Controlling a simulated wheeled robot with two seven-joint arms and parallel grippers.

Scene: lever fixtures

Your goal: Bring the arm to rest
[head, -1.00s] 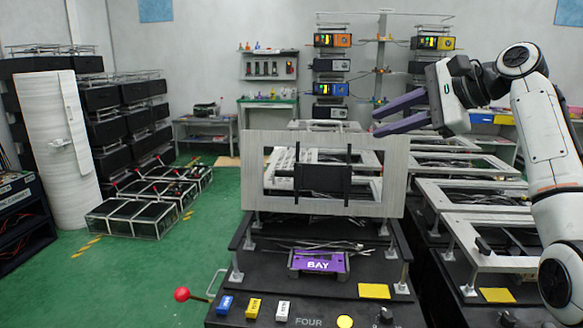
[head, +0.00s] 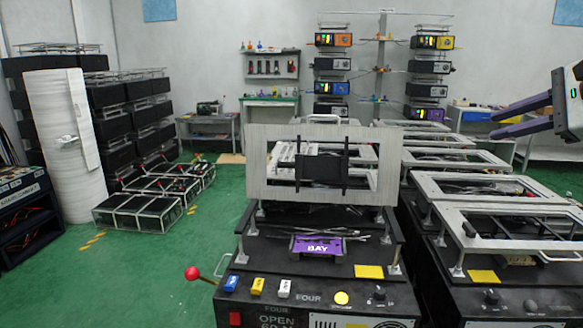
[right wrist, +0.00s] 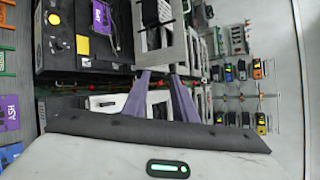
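My right gripper (head: 494,126) is at the right edge of the head view, raised above the grey frames. Its two purple fingers point left, stand apart and hold nothing. In the right wrist view, the fingers of my right gripper (right wrist: 161,74) also show a gap between their tips. A lever with a red ball (head: 192,273) sticks out at the left side of the front black fixture (head: 290,258), well away from the gripper. Most of my right arm is out of the head view. My left gripper is not in view.
The front fixture carries an upright grey panel (head: 259,180), a purple BAY label (head: 316,247) and several coloured switches. More fixtures with grey frames (head: 455,186) stand on the right. A white roll (head: 60,150) stands at left. The green floor (head: 150,270) is clear at front left.

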